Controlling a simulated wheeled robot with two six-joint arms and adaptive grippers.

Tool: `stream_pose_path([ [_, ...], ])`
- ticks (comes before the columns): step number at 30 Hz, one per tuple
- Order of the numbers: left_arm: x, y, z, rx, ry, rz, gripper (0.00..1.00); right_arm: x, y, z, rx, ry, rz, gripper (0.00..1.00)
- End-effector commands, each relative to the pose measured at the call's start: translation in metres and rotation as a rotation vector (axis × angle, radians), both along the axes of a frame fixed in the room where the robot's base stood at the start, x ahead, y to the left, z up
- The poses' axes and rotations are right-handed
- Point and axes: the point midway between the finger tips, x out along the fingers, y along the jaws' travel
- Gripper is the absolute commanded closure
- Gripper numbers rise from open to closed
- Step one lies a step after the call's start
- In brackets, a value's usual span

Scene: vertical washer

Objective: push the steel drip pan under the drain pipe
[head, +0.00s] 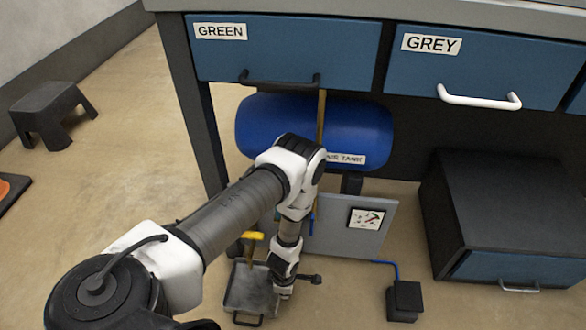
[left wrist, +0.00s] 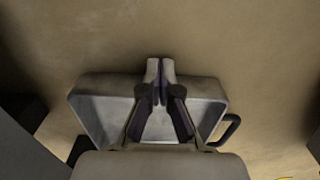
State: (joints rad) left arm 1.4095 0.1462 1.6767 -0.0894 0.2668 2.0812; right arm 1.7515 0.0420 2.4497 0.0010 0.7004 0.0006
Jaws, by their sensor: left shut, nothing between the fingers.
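The steel drip pan (head: 248,288) is a shallow grey rectangular tray on the floor, below the blue air tank (head: 270,125). Its handle (head: 246,322) faces the front in the head view. My left gripper (head: 284,292) points down at the pan's right side, and my arm hides part of the pan. In the left wrist view the gripper (left wrist: 160,66) is shut and empty, its fingers overlapping the pan (left wrist: 98,105). I cannot tell whether they touch it. A yellow lever (head: 253,236) shows just behind the pan. I cannot clearly make out the drain pipe. My right gripper is out of view.
A grey panel (head: 335,236) stands upright behind my gripper. A small black box (head: 404,300) with a blue cable sits right of it. A dark cabinet (head: 500,215) stands farther right. A black stool (head: 52,110) is at far left. Floor left of the pan is open.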

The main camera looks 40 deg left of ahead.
Motion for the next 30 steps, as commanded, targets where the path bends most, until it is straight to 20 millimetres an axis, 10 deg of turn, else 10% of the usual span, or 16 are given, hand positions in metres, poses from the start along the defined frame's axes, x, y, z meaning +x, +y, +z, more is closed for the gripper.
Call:
stream_pose_path([
  [11,0.0,0.0,0.003,0.0,0.0,0.0,1.0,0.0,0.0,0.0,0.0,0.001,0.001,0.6],
  [22,0.0,0.0,0.067,0.0,-0.001,0.001,1.0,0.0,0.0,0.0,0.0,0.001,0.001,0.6],
  [30,0.0,0.001,0.075,0.0,0.0,0.0,1.0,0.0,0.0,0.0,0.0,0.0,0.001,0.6],
])
